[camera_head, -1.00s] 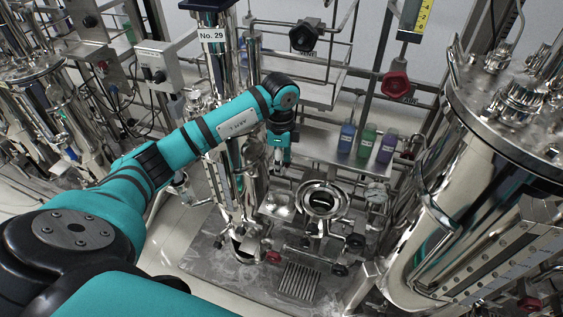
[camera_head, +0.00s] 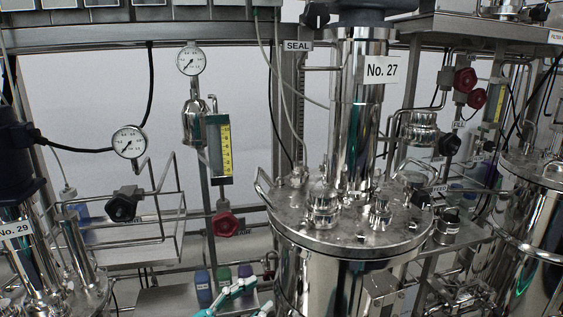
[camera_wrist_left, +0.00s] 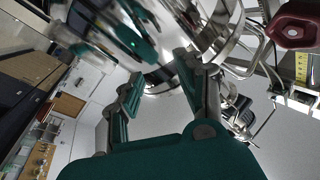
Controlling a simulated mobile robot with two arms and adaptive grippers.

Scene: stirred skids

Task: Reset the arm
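My left gripper (camera_head: 252,296) shows only in part at the bottom edge of the head view, as teal finger parts beside the No. 27 vessel (camera_head: 345,244). In the left wrist view the two teal fingers of my left gripper (camera_wrist_left: 155,75) stand apart with nothing between them. The left arm's links are out of the head view. My right gripper and arm are not in either view.
A red valve knob (camera_head: 226,223) hangs below a yellow-scaled flow meter (camera_head: 219,148), with a gauge (camera_head: 190,60) above. Small bottles (camera_head: 204,288) stand near the gripper. A red knob (camera_wrist_left: 297,24) shows close by in the wrist view. The No. 29 column (camera_head: 36,262) is at left.

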